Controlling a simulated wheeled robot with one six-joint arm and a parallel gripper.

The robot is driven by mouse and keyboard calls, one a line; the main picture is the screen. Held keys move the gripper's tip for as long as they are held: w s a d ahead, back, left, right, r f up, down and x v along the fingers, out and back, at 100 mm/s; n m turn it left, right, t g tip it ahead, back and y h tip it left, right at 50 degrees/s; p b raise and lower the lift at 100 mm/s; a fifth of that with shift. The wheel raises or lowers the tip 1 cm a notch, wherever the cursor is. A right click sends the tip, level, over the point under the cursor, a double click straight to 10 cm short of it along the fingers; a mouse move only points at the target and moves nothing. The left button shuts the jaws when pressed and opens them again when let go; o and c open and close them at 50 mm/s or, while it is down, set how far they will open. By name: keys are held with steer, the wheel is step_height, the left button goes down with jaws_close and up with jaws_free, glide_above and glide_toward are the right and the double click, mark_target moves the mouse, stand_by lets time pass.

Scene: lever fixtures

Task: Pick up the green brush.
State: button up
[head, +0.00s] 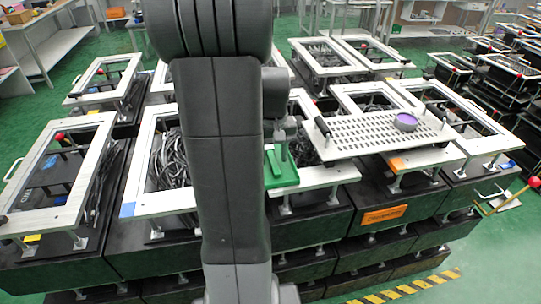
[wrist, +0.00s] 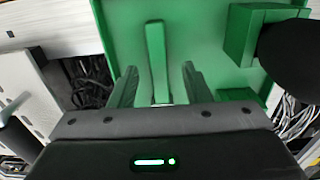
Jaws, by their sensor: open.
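A green object (head: 284,178), the only one I can match to the green brush, lies on a white frame just right of my arm in the head view. In the wrist view it is a broad flat green piece (wrist: 200,50) with a narrow raised bar (wrist: 156,50) and a block at the upper right. My gripper (wrist: 158,70) is open, with its fingers on either side of the bar's near end. Gaps show between the bar and both fingers. How deep the fingers reach is unclear. In the head view my arm hides part of the area.
A perforated white plate (head: 365,134) with a black handle and a purple round piece (head: 405,122) lies right of the green object. White frames over dark boxes holding cables surround it. A dark rounded shape (wrist: 291,50) covers the wrist view's right edge.

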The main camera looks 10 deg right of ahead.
steer(key=shift+f, duration=0.5)
steer(key=shift+c, duration=0.2)
jaws_close()
steer(key=shift+r, duration=0.1)
